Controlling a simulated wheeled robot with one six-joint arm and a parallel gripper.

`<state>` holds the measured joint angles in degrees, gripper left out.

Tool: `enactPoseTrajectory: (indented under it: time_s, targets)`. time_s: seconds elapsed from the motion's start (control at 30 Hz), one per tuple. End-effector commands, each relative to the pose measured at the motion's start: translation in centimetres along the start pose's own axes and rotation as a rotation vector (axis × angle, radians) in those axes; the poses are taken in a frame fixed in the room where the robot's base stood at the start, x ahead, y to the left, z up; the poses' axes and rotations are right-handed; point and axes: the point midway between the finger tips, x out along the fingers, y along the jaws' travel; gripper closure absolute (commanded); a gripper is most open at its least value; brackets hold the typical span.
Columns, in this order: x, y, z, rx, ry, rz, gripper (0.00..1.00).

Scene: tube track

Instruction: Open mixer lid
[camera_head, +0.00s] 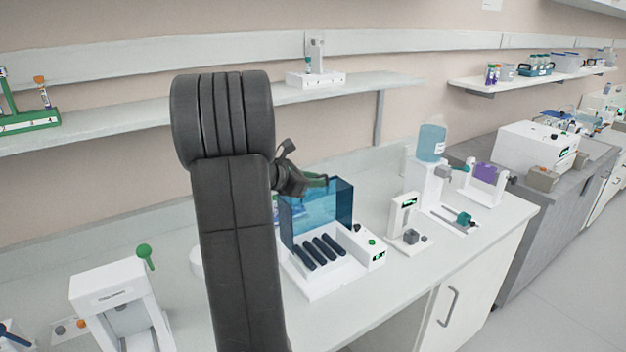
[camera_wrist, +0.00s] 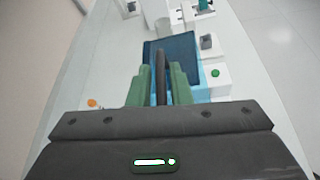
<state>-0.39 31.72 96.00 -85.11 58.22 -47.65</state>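The mixer is a white box (camera_head: 325,282) on the bench, with several dark slots on top. Its see-through blue lid (camera_head: 322,212) stands raised, roughly upright, at the back of the box. In the wrist view the lid (camera_wrist: 180,50) shows as a dark blue panel beyond my fingers. My gripper (camera_head: 318,181) is at the lid's top edge. In the wrist view its green fingers (camera_wrist: 160,85) are apart, with a dark narrow bar between them. Whether the fingers touch the lid is unclear. My arm hides the left side of the mixer in the head view.
A white device with a green knob (camera_head: 145,253) stands left. A small white device (camera_head: 405,222) and a dispenser with a blue bottle (camera_head: 432,143) stand right of the mixer. A wall shelf (camera_head: 385,88) runs behind. The bench front near the mixer is clear.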

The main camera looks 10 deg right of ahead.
Motion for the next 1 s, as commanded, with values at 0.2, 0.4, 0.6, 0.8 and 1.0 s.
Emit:
enactPoseTrajectory:
  time_s: [0.2, 0.4, 0.6, 0.8, 1.0]
  targets:
    - [-0.4, 0.1, 0.1, 0.002, -0.002, 0.002, 0.82]
    - [-3.4, 0.1, 0.0, 0.002, -0.001, 0.006, 0.82]
    - [-7.9, 0.1, -0.1, 0.003, -0.001, 0.007, 0.82]
    - [-11.6, 0.1, -0.1, 0.002, 0.000, 0.004, 0.82]
    - [-13.5, 0.1, 0.0, 0.001, 0.000, 0.003, 0.82]
